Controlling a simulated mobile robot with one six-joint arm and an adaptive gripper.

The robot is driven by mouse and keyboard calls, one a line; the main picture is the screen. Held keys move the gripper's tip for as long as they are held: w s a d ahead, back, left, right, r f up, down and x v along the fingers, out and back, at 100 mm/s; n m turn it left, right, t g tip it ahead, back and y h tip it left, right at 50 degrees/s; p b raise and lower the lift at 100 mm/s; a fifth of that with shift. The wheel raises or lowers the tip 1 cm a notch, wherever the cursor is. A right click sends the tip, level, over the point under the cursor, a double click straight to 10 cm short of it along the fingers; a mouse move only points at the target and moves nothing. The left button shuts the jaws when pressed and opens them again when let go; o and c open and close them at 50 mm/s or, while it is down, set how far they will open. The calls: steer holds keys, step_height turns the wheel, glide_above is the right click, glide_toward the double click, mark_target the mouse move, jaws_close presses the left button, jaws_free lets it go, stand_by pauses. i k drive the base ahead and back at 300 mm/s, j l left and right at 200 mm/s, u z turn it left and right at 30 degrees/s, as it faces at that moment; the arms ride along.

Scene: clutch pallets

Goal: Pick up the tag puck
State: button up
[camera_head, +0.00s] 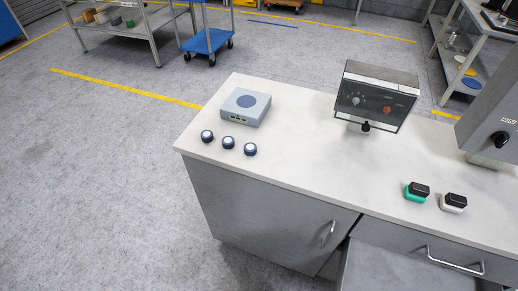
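Three small round pucks with dark blue sides and white tops stand in a slanting row near the left end of the white countertop (300,143). They are the left puck (207,136), the middle puck (228,142) and the right puck (250,149). They stand apart from each other, and I cannot tell which one is the tag puck. My gripper is not in view.
A control box with knobs (375,99) stands at the counter's back. A green-based black block (416,192) and a white-based one (453,203) sit at the right front. A grey cabinet (488,105) is at the right edge. The counter's middle is clear.

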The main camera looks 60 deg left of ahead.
mark_target(250, 148)
steer(key=u, duration=2.4)
steer(key=i+j, duration=0.95)
steer(key=i, duration=0.25)
